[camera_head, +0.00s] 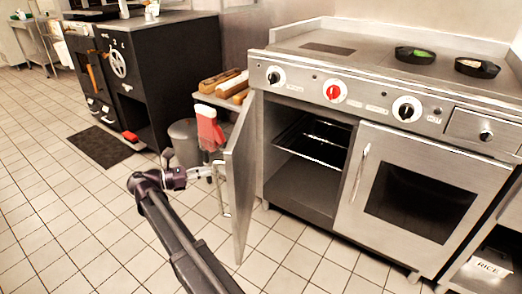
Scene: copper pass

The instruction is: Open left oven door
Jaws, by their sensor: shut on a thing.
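The stainless range (390,107) fills the right side. Its left oven door (240,172) stands swung out toward me, showing nearly edge-on. The left oven compartment (305,186) is uncovered, with a wire rack (318,140) inside. My gripper (214,172) is at the outer face of the left door, on the door's left side in the picture. It is shut on the door handle (226,200), a thin bar partly hidden by the gripper. The right oven door (418,195) is closed, with a dark window and its own handle (360,172).
A red and white item (210,128) stands just behind my gripper. A grey bin (184,143) and a small table with wooden rolls (222,82) are left of the range. A black cabinet (165,60) stands farther left. Tiled floor (60,210) is free at the left and front.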

